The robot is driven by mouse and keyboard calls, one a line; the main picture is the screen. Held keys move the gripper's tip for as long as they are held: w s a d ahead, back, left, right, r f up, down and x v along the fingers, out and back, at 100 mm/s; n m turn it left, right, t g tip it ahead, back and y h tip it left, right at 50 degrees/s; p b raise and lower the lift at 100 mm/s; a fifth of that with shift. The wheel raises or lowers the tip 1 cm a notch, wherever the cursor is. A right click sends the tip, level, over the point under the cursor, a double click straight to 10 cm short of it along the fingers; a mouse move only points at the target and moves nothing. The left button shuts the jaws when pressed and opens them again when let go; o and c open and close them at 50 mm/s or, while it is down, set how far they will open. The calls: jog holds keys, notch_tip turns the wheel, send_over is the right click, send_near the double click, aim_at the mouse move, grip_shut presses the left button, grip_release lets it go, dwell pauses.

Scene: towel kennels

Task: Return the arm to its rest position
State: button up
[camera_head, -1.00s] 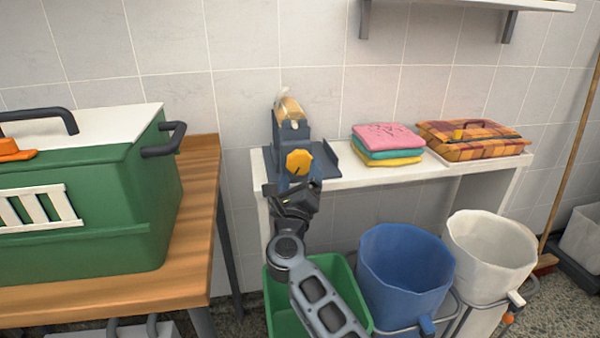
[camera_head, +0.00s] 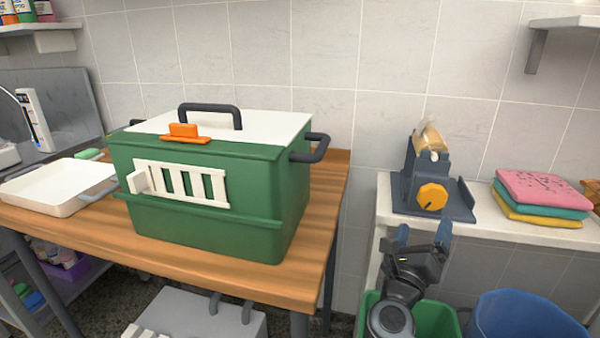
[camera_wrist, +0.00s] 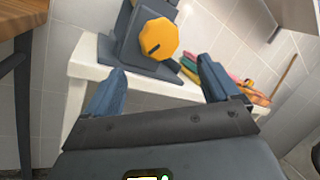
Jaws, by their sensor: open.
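My gripper (camera_head: 424,238) is at the lower right in the head view, in front of the white shelf table's edge and above a green bin. In the wrist view its two blue fingers (camera_wrist: 160,92) are spread wide with nothing between them. Beyond them stands a dark grey device with a yellow knob (camera_wrist: 158,39). The same device (camera_head: 427,172) stands on the white shelf table (camera_head: 400,226) in the head view, behind my gripper and apart from it. My arm's lower links are cut off by the picture's bottom edge.
A green kennel box (camera_head: 215,190) with a white lid and orange latch stands on a wooden table (camera_head: 317,225). A white tray (camera_head: 62,188) lies to its left. Folded towels (camera_head: 543,196) lie right of the device. A green bin (camera_head: 436,322) and blue bucket (camera_head: 525,318) stand below.

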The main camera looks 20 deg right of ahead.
jog(key=shift+s, duration=0.1)
jog(key=s+a+m+y+p, duration=0.1)
jog(key=s+a+m+y, duration=0.4)
jog(key=s+m, duration=0.6)
jog(key=s+a+m+t+y+p, duration=0.1)
jog(key=s+a+m+y, duration=0.5)
jog(key=s+m, duration=0.5)
jog(key=s+a+r+m+t+y+p, duration=0.1)
jog(key=s+a+m+y, duration=0.4)
jog(key=s+m, duration=0.6)
jog(key=s+a, duration=0.2)
jog(key=s, duration=0.5)
jog(key=shift+s+a+p, duration=0.25)
jog(key=shift+a+p, duration=0.05)
